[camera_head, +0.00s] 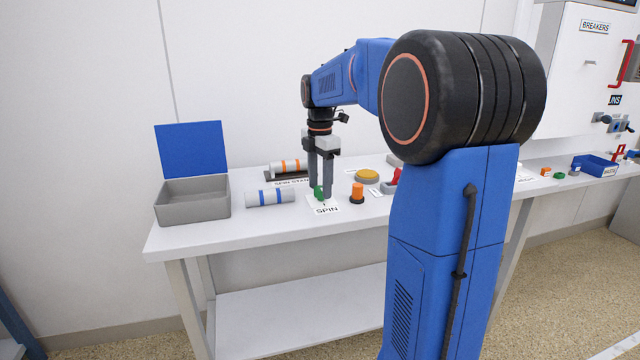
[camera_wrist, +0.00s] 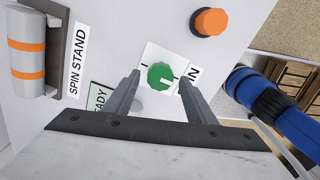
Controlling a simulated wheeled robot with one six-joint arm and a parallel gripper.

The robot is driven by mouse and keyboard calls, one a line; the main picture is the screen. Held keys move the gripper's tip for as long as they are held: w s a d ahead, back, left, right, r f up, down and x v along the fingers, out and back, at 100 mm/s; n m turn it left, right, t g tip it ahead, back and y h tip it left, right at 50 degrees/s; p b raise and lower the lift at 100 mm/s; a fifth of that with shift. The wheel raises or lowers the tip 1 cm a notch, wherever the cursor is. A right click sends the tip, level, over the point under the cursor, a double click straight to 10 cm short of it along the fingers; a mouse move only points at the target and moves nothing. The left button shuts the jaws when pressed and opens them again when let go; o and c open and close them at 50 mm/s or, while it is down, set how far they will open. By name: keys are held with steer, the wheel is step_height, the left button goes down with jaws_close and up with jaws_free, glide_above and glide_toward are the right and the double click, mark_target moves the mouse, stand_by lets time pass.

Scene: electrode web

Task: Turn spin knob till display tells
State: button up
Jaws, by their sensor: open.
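The green spin knob (camera_head: 319,193) stands on a white plate labelled SPIN (camera_head: 326,209) on the table. In the wrist view the knob (camera_wrist: 160,76) has a white pointer mark directed to the lower right. My gripper (camera_head: 322,193) points down at the knob. In the wrist view its two fingers (camera_wrist: 162,98) are apart, on either side of the knob, with gaps visible. A small sign (camera_wrist: 101,97) reading in part "ADY" lies beside the knob, partly hidden by a finger; I cannot tell if it is the display.
An orange knob (camera_head: 357,193) is right of the spin knob. A blue-banded cylinder (camera_head: 270,197) lies left, and an orange-banded one (camera_head: 288,166) rests on the spin stand (camera_wrist: 75,60). A grey box (camera_head: 193,207) with raised blue lid stands at the left. A yellow button (camera_head: 367,176) is behind.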

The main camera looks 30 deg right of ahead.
steer(key=shift+c, duration=0.3)
steer(key=c, duration=1)
